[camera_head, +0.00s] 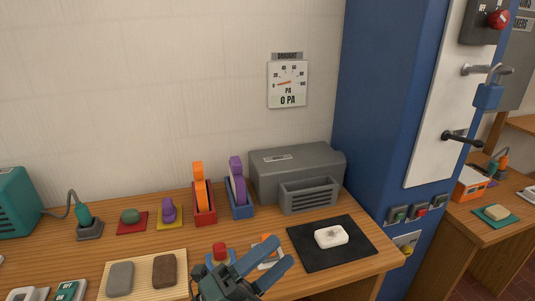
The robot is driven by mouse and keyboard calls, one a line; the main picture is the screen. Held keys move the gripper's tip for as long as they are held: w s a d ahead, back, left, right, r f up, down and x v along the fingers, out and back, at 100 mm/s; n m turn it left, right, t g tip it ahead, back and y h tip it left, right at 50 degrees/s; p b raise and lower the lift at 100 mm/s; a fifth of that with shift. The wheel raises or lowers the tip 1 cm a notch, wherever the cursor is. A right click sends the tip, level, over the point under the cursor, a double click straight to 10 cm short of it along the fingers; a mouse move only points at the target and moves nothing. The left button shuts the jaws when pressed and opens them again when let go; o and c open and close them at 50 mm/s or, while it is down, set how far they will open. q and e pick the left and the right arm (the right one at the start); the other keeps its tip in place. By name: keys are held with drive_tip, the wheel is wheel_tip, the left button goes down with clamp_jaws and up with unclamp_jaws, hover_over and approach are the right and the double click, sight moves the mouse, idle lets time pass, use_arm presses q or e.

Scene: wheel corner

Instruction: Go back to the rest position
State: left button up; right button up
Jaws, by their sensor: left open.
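My left gripper (277,255) is at the bottom middle of the head view, above the front of the wooden bench (338,273). Its two blue-grey fingers point up and to the right. They are apart, with nothing clearly held between them. A small orange and white item (267,241) and a red-topped item (220,252) are partly hidden behind the gripper; whether it touches them I cannot tell. My right gripper is not in view.
A black mat (357,248) with a white block (331,236) lies right of the gripper, a wooden tray (142,266) with two blocks left. A blue pillar (375,110) stands right.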

use_arm(q)
drive_tip(key=w+a+f+n+t+y, duration=0.1)
drive_tip(key=a+f+n+t+y, duration=0.1)
drive_tip(key=a+f+n+y, duration=0.45)
drive_tip(key=a+f+n+t+y, duration=0.1)
drive_tip(key=f+n+t+y, duration=0.25)
drive_tip(key=n, duration=0.65)
drive_tip(key=s+a+f+n+g+y, duration=0.3)
drive_tip(key=s+f+n, duration=0.2)
drive_tip(key=f, duration=0.3)
drive_tip(key=s+a+f+n+g+y+p, duration=0.1)
drive_tip(key=s+a+f+n+g+y, duration=0.2)
drive_tip(key=f, duration=0.5)
drive_tip(key=s+a+n+g, duration=0.1)
drive_tip(key=s+n, duration=0.1)
drive_tip(key=n, duration=0.1)
drive_tip(key=shift+s+a+f, duration=0.15)
drive_tip(key=shift+a+f, duration=0.05)
drive_tip(key=shift+a, duration=0.1)
